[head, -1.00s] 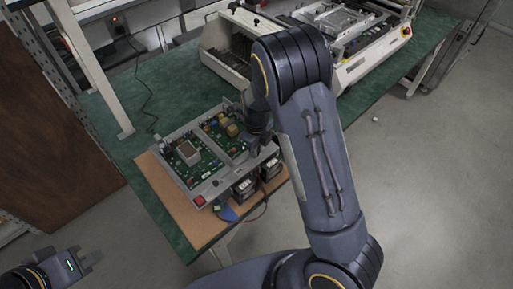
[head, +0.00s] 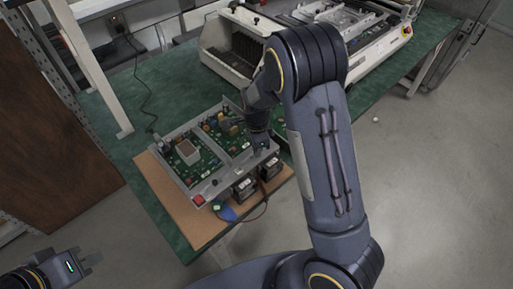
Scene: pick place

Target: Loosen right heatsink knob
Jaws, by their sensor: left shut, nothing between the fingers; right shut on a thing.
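An open grey metal case (head: 212,187) holding green circuit boards (head: 208,158) lies on a brown board on the bench. Two dark box-shaped units (head: 244,188) sit against its front right side. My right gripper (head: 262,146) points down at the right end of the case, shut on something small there. The fingers and wrist hide what it holds, so I cannot make out the heatsink knob itself. My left gripper (head: 90,262) is at the bottom left, shut and empty, well away from the case.
The brown board (head: 165,187) lies on the green bench top (head: 128,150). A red square part (head: 198,200) and blue and dark cables (head: 228,213) are at the case's front corner. A large white machine (head: 372,62) stands behind. Open floor (head: 425,190) lies to the right.

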